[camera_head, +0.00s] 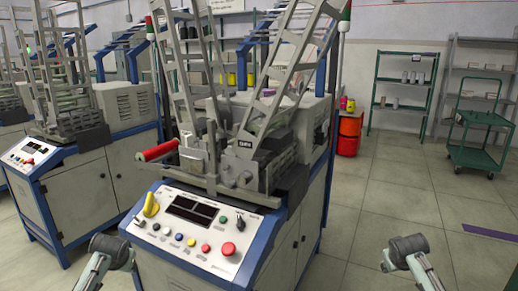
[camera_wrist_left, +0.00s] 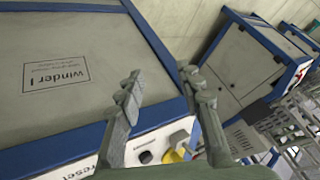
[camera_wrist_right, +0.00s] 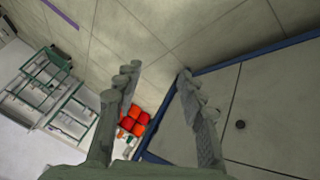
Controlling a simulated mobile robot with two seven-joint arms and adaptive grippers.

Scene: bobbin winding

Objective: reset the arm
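In the head view the winder (camera_head: 180,235) stands in front of me, with a metal frame arm (camera_head: 285,65) leaning up to the right and a red handle (camera_head: 160,151) at its left. Its front panel carries a yellow knob (camera_head: 151,205), small buttons and a red button (camera_head: 228,249). My left gripper (camera_wrist_left: 161,78) is open and empty in front of the winder's cabinet, marked "winder 1" (camera_wrist_left: 60,72). My right gripper (camera_wrist_right: 158,75) is open and empty beside a grey cabinet door (camera_wrist_right: 275,115). Only parts of my arms show low in the head view, beside the winder.
A second winder (camera_head: 85,190) stands to the left. A red bin (camera_head: 348,135), a green shelf (camera_head: 405,75) and a green trolley (camera_head: 480,155) are at the back right. The tiled floor (camera_head: 400,195) between the winder and the trolley is clear.

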